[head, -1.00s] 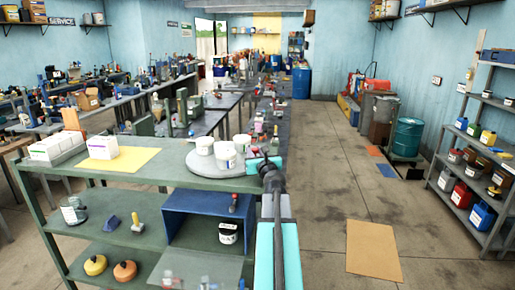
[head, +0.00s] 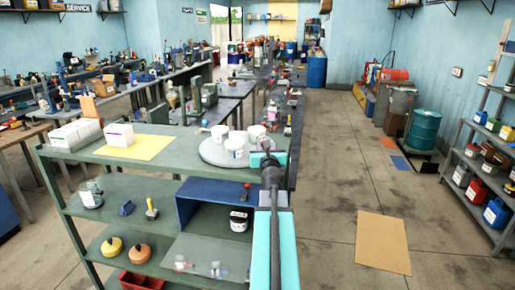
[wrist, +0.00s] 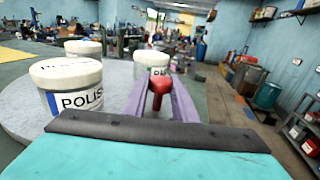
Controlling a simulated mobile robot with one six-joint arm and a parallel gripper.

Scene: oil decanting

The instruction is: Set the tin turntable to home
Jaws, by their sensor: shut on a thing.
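The tin turntable (head: 212,154) is a round grey disc on the green bench top, and its rim also shows in the wrist view (wrist: 25,115). Three white tins (head: 236,145) stand upright on it. In the wrist view the nearest tin (wrist: 72,88) has a blue-edged label reading "POLIS…", with another tin (wrist: 83,47) behind and a third (wrist: 150,62) further right. My gripper (head: 264,158) is at the disc's near right edge. In the wrist view its fingers (wrist: 158,90) are shut on a red knob (wrist: 158,85). The knob's base is hidden.
White boxes (head: 120,135) and a yellow sheet (head: 150,147) lie on the bench top's left.

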